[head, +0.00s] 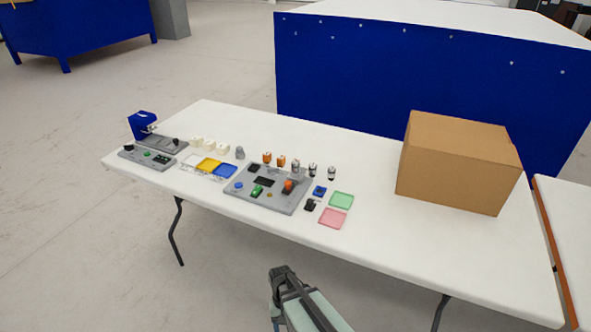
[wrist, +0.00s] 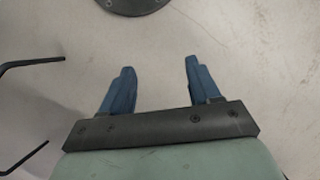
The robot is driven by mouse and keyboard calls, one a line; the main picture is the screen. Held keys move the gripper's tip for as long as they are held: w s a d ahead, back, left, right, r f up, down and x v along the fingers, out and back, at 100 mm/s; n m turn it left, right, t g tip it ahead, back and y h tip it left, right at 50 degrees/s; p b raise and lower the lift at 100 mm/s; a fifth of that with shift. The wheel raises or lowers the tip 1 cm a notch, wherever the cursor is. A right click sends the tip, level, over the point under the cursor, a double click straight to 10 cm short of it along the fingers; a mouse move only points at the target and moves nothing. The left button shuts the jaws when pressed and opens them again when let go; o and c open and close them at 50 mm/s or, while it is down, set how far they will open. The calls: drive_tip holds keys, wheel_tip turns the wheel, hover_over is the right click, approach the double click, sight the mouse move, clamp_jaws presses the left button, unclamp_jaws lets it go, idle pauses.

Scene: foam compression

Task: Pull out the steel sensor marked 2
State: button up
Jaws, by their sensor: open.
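Several small upright cylinders stand in a row behind the grey panel on the white table in the head view. Two are orange (head: 281,161), and to their right stand grey-silver ones, including a left one (head: 296,169), a middle one (head: 312,170) and a right one (head: 332,173) with dark bands. Their number marks are too small to read, so I cannot tell which is sensor 2. The grey panel (head: 290,206) carries a dark screen, buttons and an orange part (head: 288,186). My gripper (wrist: 159,68) is open and empty over the floor, in front of the table.
A cardboard box (head: 458,165) stands at the table's right. Green (head: 341,200) and pink (head: 333,218) trays lie right of the panel. White, yellow and blue trays (head: 209,165) and a blue device (head: 143,124) are left. The white table's (head: 400,250) front right is clear.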

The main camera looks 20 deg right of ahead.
sight(296, 163)
drive_tip(key=w+a+r+m+t+y, duration=0.1)
drive_tip(key=w+r+m+t, duration=0.25)
drive_tip(key=w+r, duration=2.6)
drive_tip(key=shift+m+t+h, duration=0.3)
drive_tip(key=shift+m+t, duration=0.05)
drive_tip(key=shift+t, duration=0.1)
drive_tip(key=w+d+r, duration=0.2)
drive_tip(key=d, duration=0.1)
drive_tip(key=w+d+r, duration=0.3)
drive_tip(key=shift+w, duration=0.1)
drive_tip(key=w+d+r+m, duration=0.1)
drive_tip(key=w+d+r, duration=0.1)
drive_tip(key=d, duration=0.2)
drive_tip(key=w+d+r+m, duration=0.1)
drive_tip(key=w+d+r, duration=0.2)
drive_tip(key=d, duration=0.2)
drive_tip(key=w+d+r+m+h, duration=0.1)
drive_tip(key=w+d+r, duration=0.2)
drive_tip(key=d, duration=0.1)
drive_tip(key=shift+d, duration=0.3)
drive_tip(key=shift+f, duration=0.1)
drive_tip(key=shift+f, duration=4.4)
